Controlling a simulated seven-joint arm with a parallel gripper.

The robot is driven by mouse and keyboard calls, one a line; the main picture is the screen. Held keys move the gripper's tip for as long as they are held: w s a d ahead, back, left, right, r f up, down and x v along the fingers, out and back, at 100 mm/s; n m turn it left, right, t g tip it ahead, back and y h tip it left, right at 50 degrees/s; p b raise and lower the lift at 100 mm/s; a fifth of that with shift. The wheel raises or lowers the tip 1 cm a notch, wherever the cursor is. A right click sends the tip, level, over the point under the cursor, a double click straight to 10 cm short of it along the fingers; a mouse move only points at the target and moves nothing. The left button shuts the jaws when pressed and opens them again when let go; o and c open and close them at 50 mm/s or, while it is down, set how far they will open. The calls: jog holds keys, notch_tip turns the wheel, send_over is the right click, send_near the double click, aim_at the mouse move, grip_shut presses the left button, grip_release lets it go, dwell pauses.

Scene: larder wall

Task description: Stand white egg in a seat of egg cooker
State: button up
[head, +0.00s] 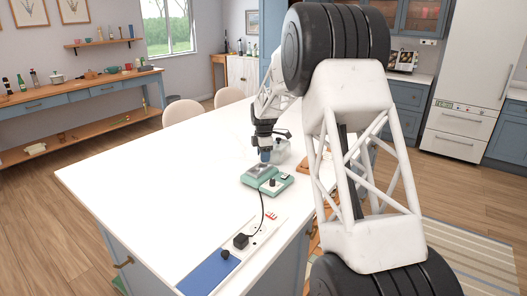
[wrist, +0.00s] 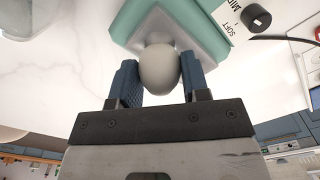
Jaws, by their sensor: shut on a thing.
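The white egg (wrist: 159,70) sits between the two blue finger pads of my gripper (wrist: 159,82) in the wrist view, and the pads press on it from both sides. The egg cooker (wrist: 127,22) is a green base with a grey metal top, right beyond the egg. In the head view the egg cooker (head: 267,180) stands on the white counter, with my gripper (head: 265,157) directly over its left part. The egg hides the seat area in the wrist view, so I cannot tell whether it touches a seat.
A clear container (head: 282,150) and a wooden board (head: 307,163) are close behind and right of the cooker. The counter's left side (head: 150,170) is bare.

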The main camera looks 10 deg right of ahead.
jog(key=shift+f, duration=0.8)
dwell(0.4)
jog(key=o, duration=0.8)
jog(key=shift+r, duration=3.85)
